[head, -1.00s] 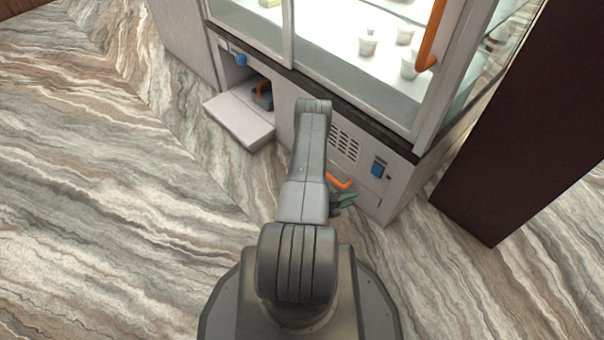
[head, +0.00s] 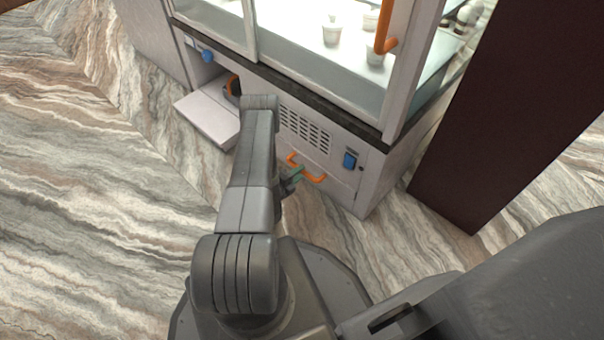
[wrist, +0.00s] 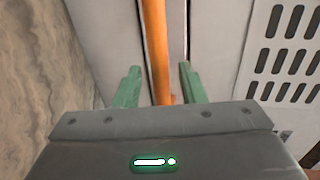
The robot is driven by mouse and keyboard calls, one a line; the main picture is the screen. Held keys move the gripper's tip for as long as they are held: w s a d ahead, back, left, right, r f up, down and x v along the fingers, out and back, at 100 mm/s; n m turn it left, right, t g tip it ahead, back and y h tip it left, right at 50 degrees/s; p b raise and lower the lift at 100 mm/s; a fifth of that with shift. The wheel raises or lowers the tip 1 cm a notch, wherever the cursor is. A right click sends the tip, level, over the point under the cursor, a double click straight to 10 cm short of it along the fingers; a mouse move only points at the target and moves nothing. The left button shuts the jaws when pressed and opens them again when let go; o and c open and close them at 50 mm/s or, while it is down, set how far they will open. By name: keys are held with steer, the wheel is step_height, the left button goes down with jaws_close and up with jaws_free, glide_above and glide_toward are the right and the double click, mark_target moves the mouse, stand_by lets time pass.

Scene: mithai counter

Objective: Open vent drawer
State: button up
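The vent drawer has an orange bar handle (head: 318,179) on the cabinet's lower front, below a slotted vent (head: 304,127). Its front looks flush with the cabinet. My gripper (head: 296,178) is at the handle in the head view, partly hidden by my arm. In the wrist view my gripper (wrist: 159,68) has its two green fingers apart. The orange handle (wrist: 154,40) runs between them, with gaps on both sides, so it is not clamped. The vent slots (wrist: 287,55) show to the right of the fingers.
A pale drawer or shelf (head: 205,112) sticks out from the cabinet left of my arm. A blue switch (head: 349,160) is right of the handle. A glass display case with cups (head: 332,30) is above. A dark red-brown panel (head: 490,110) stands at right.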

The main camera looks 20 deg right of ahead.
steer(key=shift+x, duration=1.3)
jaws_close()
steer(key=shift+a, duration=0.2)
